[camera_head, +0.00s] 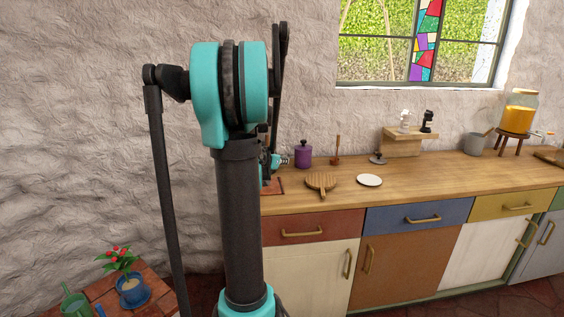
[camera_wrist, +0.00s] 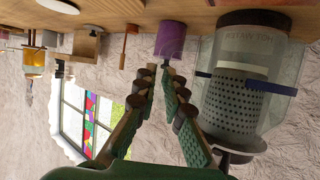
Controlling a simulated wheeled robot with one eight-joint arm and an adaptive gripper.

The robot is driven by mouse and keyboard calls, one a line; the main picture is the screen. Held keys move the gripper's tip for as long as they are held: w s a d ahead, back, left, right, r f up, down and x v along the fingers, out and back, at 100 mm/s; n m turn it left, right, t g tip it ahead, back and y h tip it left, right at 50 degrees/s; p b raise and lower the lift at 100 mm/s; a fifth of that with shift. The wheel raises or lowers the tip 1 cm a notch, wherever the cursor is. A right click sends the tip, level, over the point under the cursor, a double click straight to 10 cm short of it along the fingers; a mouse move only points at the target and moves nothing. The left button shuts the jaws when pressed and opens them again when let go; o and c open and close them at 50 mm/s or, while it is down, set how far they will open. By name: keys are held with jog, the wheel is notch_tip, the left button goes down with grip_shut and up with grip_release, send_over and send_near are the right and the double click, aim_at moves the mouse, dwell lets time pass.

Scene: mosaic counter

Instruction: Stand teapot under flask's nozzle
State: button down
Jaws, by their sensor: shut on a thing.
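The wrist picture is upside down, with the counter along its top. My gripper (camera_wrist: 163,82) shows there with its two fingers nearly together. The glass teapot (camera_wrist: 240,105) is right beside the right finger, with a perforated infuser inside and a dark lid. My gripper is shut on the teapot at its side; the contact itself is mostly hidden.
A purple lidded canister (camera_head: 303,156) stands close to my gripper. An orange drink dispenser (camera_head: 520,110) stands at the far right. A potted plant (camera_head: 131,290) is at lower left.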

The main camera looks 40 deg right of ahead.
jog(key=shift+f, duration=3.35)
jog(key=shift+f, duration=0.5)
jog(key=c, duration=1.5)
grip_release()
jog(key=shift+c, duration=0.2)
